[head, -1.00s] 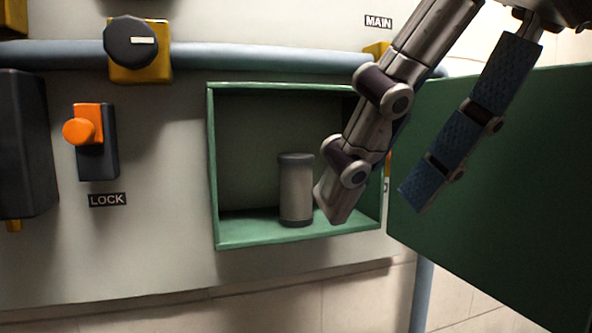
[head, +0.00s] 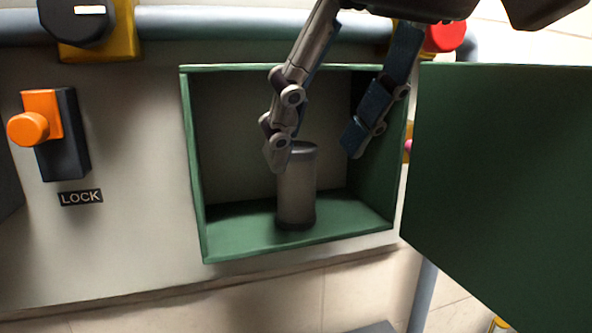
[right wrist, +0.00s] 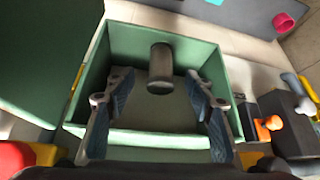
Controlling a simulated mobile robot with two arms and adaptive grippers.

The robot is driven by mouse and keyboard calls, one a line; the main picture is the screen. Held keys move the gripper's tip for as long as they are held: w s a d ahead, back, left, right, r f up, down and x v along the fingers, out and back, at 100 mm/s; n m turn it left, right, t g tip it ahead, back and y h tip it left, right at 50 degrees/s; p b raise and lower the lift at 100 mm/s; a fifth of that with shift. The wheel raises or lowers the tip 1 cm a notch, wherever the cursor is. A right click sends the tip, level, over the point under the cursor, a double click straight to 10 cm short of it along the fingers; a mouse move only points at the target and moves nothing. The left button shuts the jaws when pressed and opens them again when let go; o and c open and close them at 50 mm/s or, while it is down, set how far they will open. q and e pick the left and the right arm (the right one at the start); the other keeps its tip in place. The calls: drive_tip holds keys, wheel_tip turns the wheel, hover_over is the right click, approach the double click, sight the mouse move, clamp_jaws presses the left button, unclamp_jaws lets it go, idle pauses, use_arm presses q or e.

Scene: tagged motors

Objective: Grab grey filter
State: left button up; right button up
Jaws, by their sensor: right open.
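The grey filter (head: 297,190), a grey cylinder with dark end rims, stands upright on the floor of the open green box (head: 225,237). My right gripper (head: 315,158) reaches into the box from above with its fingers spread wide. One finger is at the filter's upper left, overlapping it in the head view; the other is apart from it on the right. In the right wrist view the filter (right wrist: 161,68) shows centred between the open fingertips (right wrist: 160,80). I cannot tell whether a finger touches it.
The green door (head: 505,170) hangs open on the right. An orange lock switch (head: 38,120), a black knob (head: 75,18) and a red button (head: 445,35) are on the panel. A blue-grey pipe (head: 210,24) runs above the box.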

sight(307, 149)
drive_tip(key=shift+w+a+f+p, duration=0.3)
drive_tip(key=shift+w+a+p, duration=0.1)
drive_tip(key=shift+w+p, duration=0.1)
drive_tip(key=p+x, duration=0.1)
drive_tip(key=x, duration=0.3)
drive_tip(key=shift+w+f, duration=0.1)
drive_tip(key=shift+w, duration=0.1)
drive_tip(key=shift+s, duration=0.2)
drive_tip(key=shift+c, duration=0.6)
drive_tip(key=c, duration=0.5)
use_arm(q)
drive_tip(key=shift+s+a+r, duration=0.1)
drive_tip(key=shift+s+r, duration=0.1)
drive_tip(key=shift+r, duration=0.35)
drive_tip(key=shift+s+r, duration=0.15)
drive_tip(key=shift+r, duration=0.35)
use_arm(e)
drive_tip(key=c, duration=0.7)
use_arm(q)
drive_tip(key=shift+s, duration=0.15)
use_arm(e)
drive_tip(key=shift+o, duration=0.2)
drive_tip(key=shift+w, duration=0.25)
